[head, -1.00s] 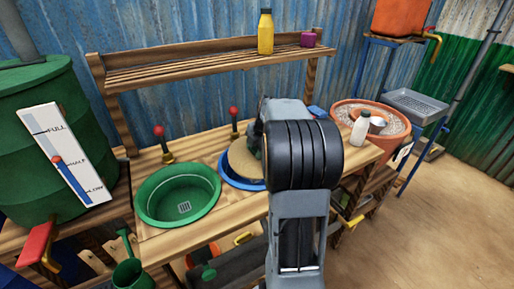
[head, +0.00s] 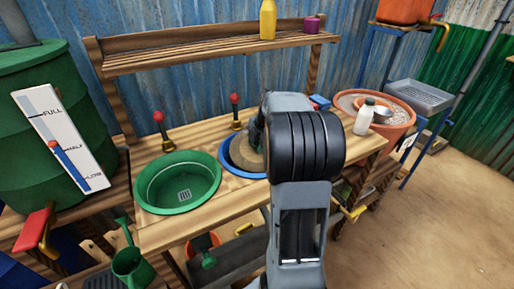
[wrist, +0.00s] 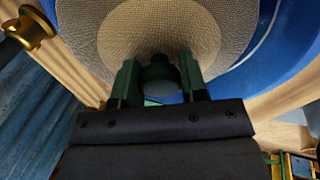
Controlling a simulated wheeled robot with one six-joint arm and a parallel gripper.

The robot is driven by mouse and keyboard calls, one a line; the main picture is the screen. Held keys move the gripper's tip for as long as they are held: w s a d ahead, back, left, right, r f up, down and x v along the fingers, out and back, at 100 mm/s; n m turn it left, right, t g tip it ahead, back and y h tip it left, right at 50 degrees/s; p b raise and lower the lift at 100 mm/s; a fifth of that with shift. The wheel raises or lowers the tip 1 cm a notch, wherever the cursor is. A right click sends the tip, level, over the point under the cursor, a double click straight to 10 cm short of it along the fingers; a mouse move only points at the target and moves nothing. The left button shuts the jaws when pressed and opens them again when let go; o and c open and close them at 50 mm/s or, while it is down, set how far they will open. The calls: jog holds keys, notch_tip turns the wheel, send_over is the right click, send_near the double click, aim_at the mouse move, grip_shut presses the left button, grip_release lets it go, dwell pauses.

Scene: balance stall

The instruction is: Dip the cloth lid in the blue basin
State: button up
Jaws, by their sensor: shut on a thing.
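The cloth lid (head: 249,153) is a round, tan woven disc at the blue basin (head: 226,163), partly hidden behind my arm. In the wrist view the lid (wrist: 205,30) fills the top middle, and the blue basin (wrist: 290,50) curves around its right side. My gripper (wrist: 160,78) is shut on the lid's dark green knob, with one finger on each side. In the head view my gripper (head: 258,138) is mostly hidden by my wrist. The lid looks low within the basin's rim; whether it touches water I cannot tell.
A green basin (head: 178,182) is set in the bench left of the blue one. Red-knobbed taps (head: 235,112) stand behind the basins. A white bottle (head: 364,117) and a terracotta tub (head: 394,112) are at the right. A shelf (head: 210,57) runs above the back.

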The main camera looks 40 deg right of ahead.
jog(key=shift+r, duration=0.15)
jog(key=shift+r+p, duration=2.8)
jog(key=shift+r, duration=1.35)
jog(key=shift+r, duration=0.1)
jog(key=shift+r+p, duration=1.3)
jog(key=shift+r, duration=0.6)
